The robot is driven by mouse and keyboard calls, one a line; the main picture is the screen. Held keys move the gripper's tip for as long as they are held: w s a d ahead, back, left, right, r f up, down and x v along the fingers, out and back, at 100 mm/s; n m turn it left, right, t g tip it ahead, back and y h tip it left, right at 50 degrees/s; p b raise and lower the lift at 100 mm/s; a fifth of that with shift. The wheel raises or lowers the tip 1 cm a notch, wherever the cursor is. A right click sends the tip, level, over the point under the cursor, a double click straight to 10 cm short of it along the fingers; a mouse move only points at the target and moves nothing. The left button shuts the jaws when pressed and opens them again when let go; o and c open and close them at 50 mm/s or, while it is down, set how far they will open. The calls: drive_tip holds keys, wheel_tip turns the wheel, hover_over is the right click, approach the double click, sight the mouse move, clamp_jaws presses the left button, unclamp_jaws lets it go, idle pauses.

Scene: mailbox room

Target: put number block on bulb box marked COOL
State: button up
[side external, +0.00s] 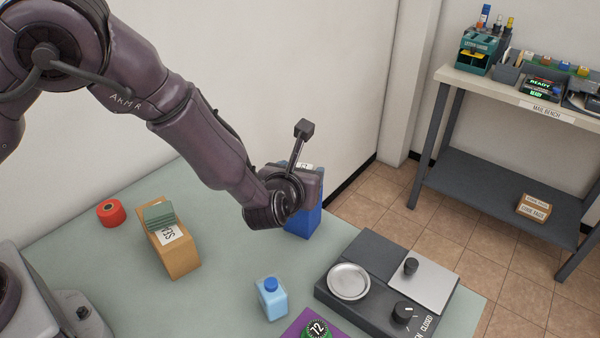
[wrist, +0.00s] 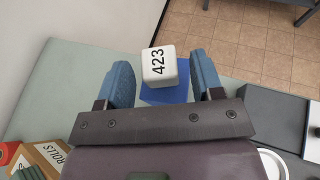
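In the side view the blue box (side external: 303,222) stands near the wall, and the block is mostly hidden behind my gripper. My gripper (wrist: 160,62) is open, its blue fingers to the left and right of the block, with a gap on each side. No COOL marking on the blue box is readable in either view.
A cardboard box (side external: 176,252) with a green item on top and a red roll (side external: 111,212) stand left. A light blue bottle (side external: 272,300), purple mat (side external: 294,328) and dark device (side external: 330,289) with a round metal dish are at front. A mail bench (side external: 480,87) stands apart at right.

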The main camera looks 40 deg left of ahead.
drive_tip(key=shift+r, duration=0.2)
drive_tip(key=v, duration=1.2)
drive_tip(key=s+a+r+n+g+y, duration=0.1)
drive_tip(key=s+a+r+n+g, duration=0.3)
drive_tip(key=a+r+n, duration=0.3)
drive_tip(key=s+a+r+n+g+y, duration=0.1)
drive_tip(key=s+a+r+n+g, duration=0.25)
drive_tip(key=a+n, duration=0.65)
drive_tip(key=s+r+n+h, duration=0.6)
drive_tip(key=s+n, duration=0.6)
drive_tip(key=n, duration=0.2)
drive_tip(key=shift+a+r+n+h, duration=0.3)
drive_tip(key=shift+a+r+h, duration=0.05)
drive_tip(key=shift+h, duration=0.15)
